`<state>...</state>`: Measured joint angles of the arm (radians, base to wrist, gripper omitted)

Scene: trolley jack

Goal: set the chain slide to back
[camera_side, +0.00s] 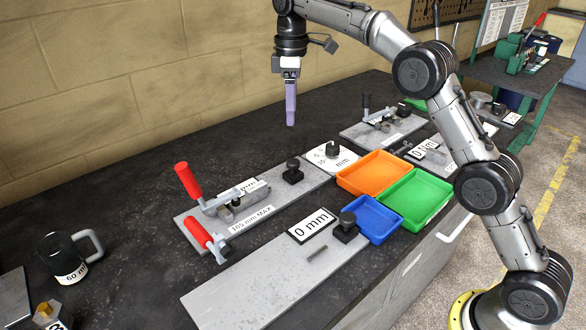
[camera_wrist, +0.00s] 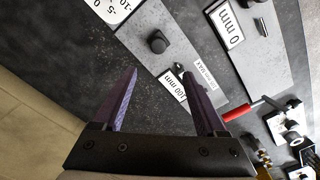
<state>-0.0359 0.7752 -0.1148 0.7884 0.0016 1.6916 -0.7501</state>
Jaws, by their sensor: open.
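No part is labelled as the chain slide, so I cannot tell for sure which one it is. A black knob block (camera_side: 293,171) stands on the long grey plate marked 105 mm MAX (camera_side: 250,219); a black knob (camera_wrist: 157,42) also shows in the wrist view. A second black knob block (camera_side: 346,227) stands on the front grey plate (camera_side: 250,290), beside a 0 mm label (camera_side: 311,225) and a small metal pin (camera_side: 317,253). My gripper (camera_side: 290,122) hangs high above the bench near the wall, apart from everything. Its purple fingers (camera_wrist: 160,72) are open and empty.
Two red-handled clamps (camera_side: 188,181) (camera_side: 198,232) stand at the long plate's left end. Blue (camera_side: 371,241), orange (camera_side: 364,190) and green (camera_side: 448,192) trays lie to the right. A dark mug (camera_side: 65,262) stands at left. The bench behind the plates is clear.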

